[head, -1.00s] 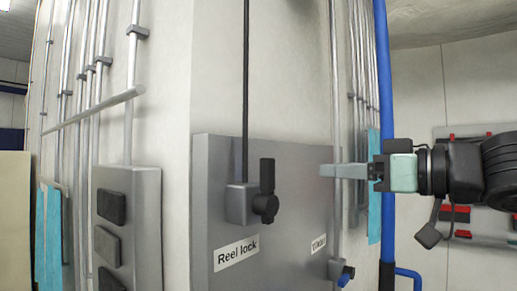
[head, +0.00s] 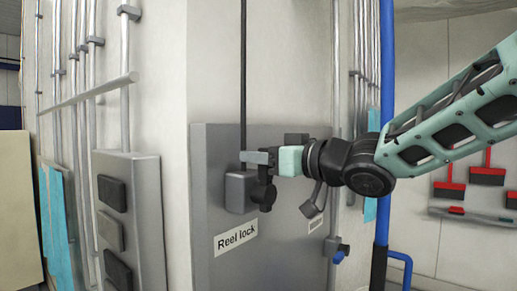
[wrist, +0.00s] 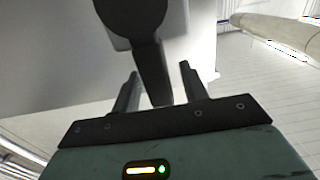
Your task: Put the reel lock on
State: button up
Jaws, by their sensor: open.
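The reel lock is a grey box (head: 238,192) with a black rotary handle (head: 264,194) on a grey panel, above a label reading "Reel lock" (head: 236,238). In the wrist view the black lever (wrist: 152,72) runs between the two open fingers (wrist: 160,85), with a gap visible on both sides. In the head view the gripper partly hides the lever's upper end.
A second control with a blue handle (head: 341,256) sits at the panel's right, its label partly seen. A grey box with dark buttons (head: 112,193) stands at left. A blue pipe (head: 386,110) runs vertically behind my arm. Red-handled tools hang at right.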

jog(key=shift+w+a, duration=0.3)
jog(key=shift+a, duration=0.1)
grip_shut()
